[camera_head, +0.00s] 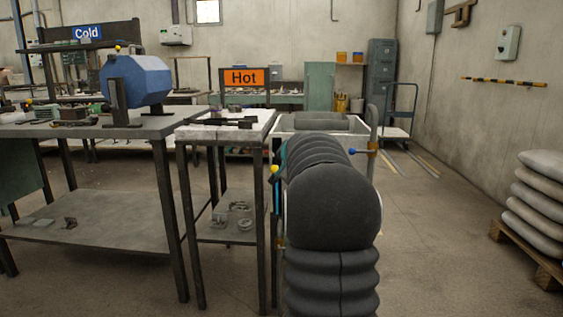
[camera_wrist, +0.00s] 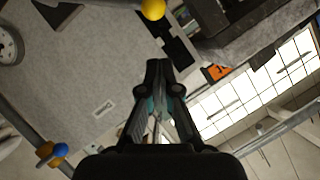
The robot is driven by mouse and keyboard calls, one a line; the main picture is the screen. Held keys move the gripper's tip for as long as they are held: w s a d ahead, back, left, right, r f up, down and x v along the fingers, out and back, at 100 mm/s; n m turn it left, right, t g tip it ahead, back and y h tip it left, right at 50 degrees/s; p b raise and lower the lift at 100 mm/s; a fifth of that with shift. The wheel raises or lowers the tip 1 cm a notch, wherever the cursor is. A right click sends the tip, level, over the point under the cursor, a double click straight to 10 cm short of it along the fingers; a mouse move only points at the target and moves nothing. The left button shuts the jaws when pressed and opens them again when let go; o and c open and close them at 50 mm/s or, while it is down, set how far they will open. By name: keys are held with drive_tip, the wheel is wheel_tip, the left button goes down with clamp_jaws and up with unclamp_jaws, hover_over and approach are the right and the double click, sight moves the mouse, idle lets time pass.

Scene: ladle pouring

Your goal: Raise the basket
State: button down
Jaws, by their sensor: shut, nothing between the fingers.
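A pale-rimmed tank (camera_head: 283,124) stands behind my arm in the head view, with a dark grey rounded shape (camera_head: 322,123) in its top. I cannot tell whether this shape is the basket. A yellow knob (camera_head: 275,169) is on the tank's left side, and a blue knob (camera_head: 371,153) is by an upright pipe on its right. In the wrist view, my gripper (camera_wrist: 158,72) is shut and empty in front of a grey panel (camera_wrist: 85,75). The yellow knob (camera_wrist: 153,9) is beyond its tips, and the blue knob (camera_wrist: 60,150) is at lower left, apart from it.
A narrow table (camera_head: 190,133) with dark tools stands left of my arm. Further left, a larger table (camera_head: 95,130) bears a blue drum (camera_head: 137,79). An orange Hot sign (camera_head: 244,78) is behind. Stacked sacks (camera_head: 540,195) stand right. The floor between is clear.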

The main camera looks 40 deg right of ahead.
drive_tip(key=v, duration=0.6)
drive_tip(key=shift+a, duration=0.15)
drive_tip(key=shift+r, duration=0.15)
drive_tip(key=s+a+f+n+g+y, duration=0.45)
drive_tip(key=s+a+f, duration=0.45)
drive_tip(key=a+f, duration=0.45)
drive_tip(key=s+a+n+g+y+p, duration=0.1)
drive_tip(key=s+a+n, duration=0.7)
drive_tip(key=s+a, duration=1.7)
drive_tip(key=g+p, duration=0.1)
drive_tip(key=p, duration=0.1)
drive_tip(key=shift+a+f+p, duration=0.3)
drive_tip(key=shift+f+p, duration=0.05)
